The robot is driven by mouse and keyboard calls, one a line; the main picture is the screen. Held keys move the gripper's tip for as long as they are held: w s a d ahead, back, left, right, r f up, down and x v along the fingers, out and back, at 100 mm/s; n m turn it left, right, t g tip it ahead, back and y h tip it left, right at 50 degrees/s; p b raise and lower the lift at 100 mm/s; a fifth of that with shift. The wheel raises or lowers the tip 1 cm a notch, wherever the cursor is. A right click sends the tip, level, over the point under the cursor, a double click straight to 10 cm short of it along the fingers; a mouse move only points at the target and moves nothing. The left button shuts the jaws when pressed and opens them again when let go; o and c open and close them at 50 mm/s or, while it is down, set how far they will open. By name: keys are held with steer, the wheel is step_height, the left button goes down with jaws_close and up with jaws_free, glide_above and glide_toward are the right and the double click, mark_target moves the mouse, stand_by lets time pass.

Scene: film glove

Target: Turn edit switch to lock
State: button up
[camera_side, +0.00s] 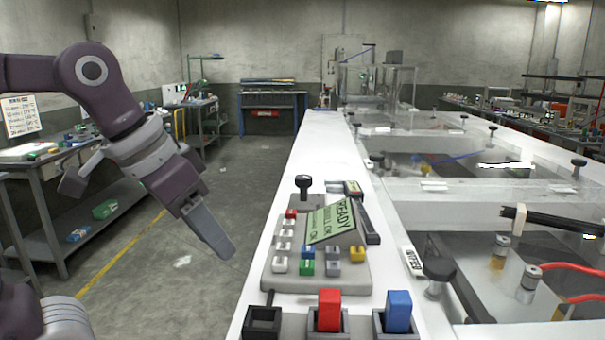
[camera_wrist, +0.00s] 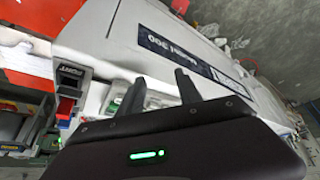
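The control panel (camera_side: 350,279) lies on the white machine top in the side view. At the near edge stand a black lever switch (camera_side: 263,321), a red switch (camera_side: 330,310) and a blue switch (camera_side: 398,311). I cannot read which one is the edit switch. My gripper (camera_side: 225,248) points down in the air left of the panel, touching nothing. In the wrist view its two fingers (camera_wrist: 160,79) are apart with nothing between them.
A grey workbench (camera_side: 85,150) with small parts stands at the left. Clear covers and black knobs line the machine at right. The wrist view shows a white machine side (camera_wrist: 110,45) and a red switch (camera_wrist: 66,108). The floor (camera_side: 175,240) beside the machine is free.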

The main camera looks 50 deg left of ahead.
steer(key=shift+o, duration=0.7)
steer(key=w+a+r, duration=0.3)
steer(key=w+r, duration=0.3)
steer(key=w, duration=0.5)
steer(key=shift+w+a+r+g, duration=0.3)
glide_toward(303, 177)
steer(key=f, duration=0.1)
steer(key=x, duration=0.7)
steer(key=shift+w+r, duration=0.1)
steer(key=shift+w, duration=0.1)
steer(key=shift+w+f, duration=0.1)
steer(key=shift+f, duration=0.2)
steer(key=shift+c, duration=0.4)
jaws_close()
